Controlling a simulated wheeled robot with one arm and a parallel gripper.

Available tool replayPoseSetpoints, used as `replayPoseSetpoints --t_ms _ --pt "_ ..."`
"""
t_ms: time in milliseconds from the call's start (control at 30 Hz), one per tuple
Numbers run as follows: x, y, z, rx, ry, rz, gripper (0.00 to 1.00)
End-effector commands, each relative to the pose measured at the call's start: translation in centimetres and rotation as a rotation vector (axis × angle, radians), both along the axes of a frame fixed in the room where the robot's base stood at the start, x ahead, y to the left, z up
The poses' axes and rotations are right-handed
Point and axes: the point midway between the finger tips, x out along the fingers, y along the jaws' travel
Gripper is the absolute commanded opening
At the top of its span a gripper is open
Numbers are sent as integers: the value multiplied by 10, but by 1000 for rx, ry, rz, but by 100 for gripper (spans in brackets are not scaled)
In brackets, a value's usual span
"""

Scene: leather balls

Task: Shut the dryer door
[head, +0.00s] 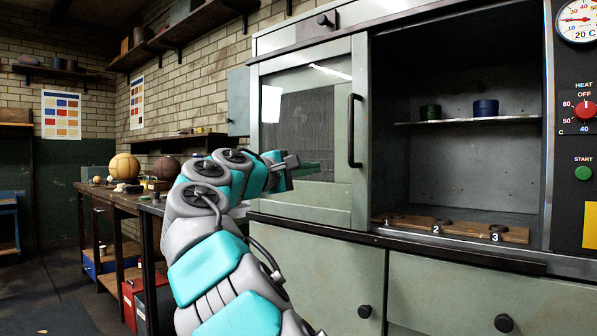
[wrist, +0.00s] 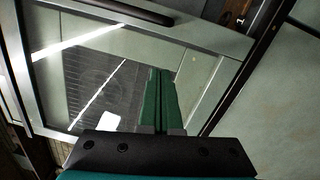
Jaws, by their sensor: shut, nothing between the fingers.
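The dryer (head: 455,245) is a large grey-green cabinet. Its door (head: 345,205) has a pale green frame, a glass pane and a black upright handle (head: 354,130) on its right side. The door stands at the left, and the chamber to its right is uncovered. My gripper (head: 316,168) is in front of the lower part of the pane, left of and below the handle. In the wrist view its green fingers (wrist: 159,75) are together and empty over the glass. The handle (wrist: 135,10) crosses the top of that view. I cannot tell whether the fingers touch the door.
Inside the chamber, a shelf (head: 465,121) carries a green pot (head: 430,112) and a blue pot (head: 486,107). A numbered wooden board (head: 460,231) lies on its floor. A workbench (head: 125,198) with balls stands at the left. Black knobs (head: 365,311) stick out from the lower cabinet doors.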

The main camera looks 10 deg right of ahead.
Motion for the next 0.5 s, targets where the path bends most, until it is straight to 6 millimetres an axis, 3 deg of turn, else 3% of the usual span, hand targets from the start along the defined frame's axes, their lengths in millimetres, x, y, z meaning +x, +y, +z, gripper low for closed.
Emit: replayPoseSetpoints --t_ms 233,500 --pt "20 -29 -1 2 2 -2 0" --pt "3 -43 5 1 -2 -2 0"
